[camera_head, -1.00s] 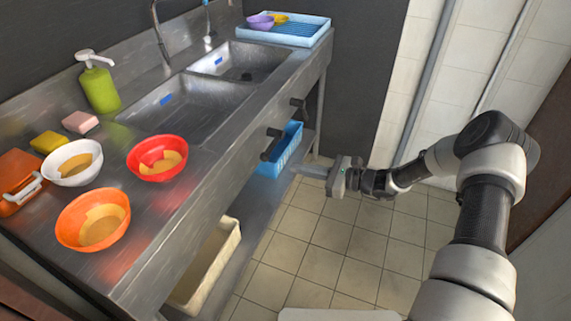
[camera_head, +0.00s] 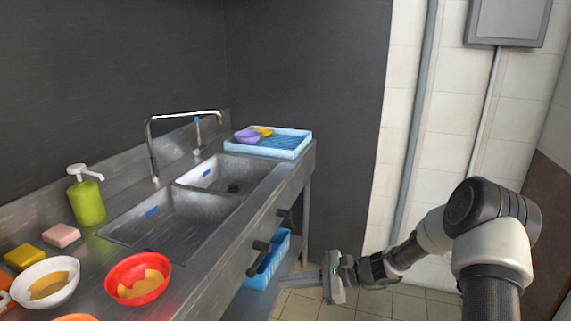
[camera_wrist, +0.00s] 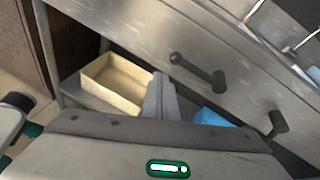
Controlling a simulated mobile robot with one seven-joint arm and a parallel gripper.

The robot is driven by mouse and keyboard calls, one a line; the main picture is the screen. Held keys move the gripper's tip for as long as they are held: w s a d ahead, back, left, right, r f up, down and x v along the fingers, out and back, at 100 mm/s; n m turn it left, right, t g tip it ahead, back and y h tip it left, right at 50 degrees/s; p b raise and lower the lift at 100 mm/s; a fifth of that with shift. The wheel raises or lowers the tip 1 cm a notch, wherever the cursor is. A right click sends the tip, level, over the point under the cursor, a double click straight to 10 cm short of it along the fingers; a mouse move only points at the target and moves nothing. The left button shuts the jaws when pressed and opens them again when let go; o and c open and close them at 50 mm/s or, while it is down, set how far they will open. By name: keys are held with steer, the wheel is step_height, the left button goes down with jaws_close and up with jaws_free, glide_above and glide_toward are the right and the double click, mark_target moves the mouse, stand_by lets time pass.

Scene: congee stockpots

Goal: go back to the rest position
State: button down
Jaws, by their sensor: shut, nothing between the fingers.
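My gripper (camera_head: 297,279) is at the lower middle of the head view, in front of the metal sink counter and below its top, beside the blue basket. Its fingers are shut together with nothing held. In the wrist view the shut fingers (camera_wrist: 161,97) point toward the counter's front, between the cream bin and the blue basket. My arm reaches in from the right side of the head view.
The steel counter (camera_head: 215,262) holds a red bowl (camera_head: 138,290), a white bowl (camera_head: 22,294), a green soap bottle (camera_head: 88,203) and a blue tray (camera_head: 290,150) with bowls. Valve handles (camera_head: 258,259) jut from its front. A blue basket (camera_head: 262,275) and cream bin (camera_wrist: 118,80) sit below. Floor shows at right.

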steer(key=s+d+r+n+t+h, duration=0.1)
steer(key=s+d+r+n+h, duration=0.35)
steer(key=s+r, duration=0.4)
steer(key=s+d+r+n+t+h, duration=0.1)
steer(key=s+d+r+n+h, duration=0.4)
steer(key=s+r, duration=0.4)
steer(key=s+d+r+n+t+h, duration=0.1)
steer(key=s+d+r+n+h, duration=0.2)
steer(key=s+r+n+h, duration=0.55)
step_height(320, 180, up, 19)
steer(key=s+m+y+p, duration=0.1)
steer(key=y+p, duration=0.3)
steer(key=p, duration=1.6)
steer(key=shift+s+f+m, duration=0.15)
steer(key=shift+s+m, duration=0.15)
steer(key=shift+s, duration=0.4)
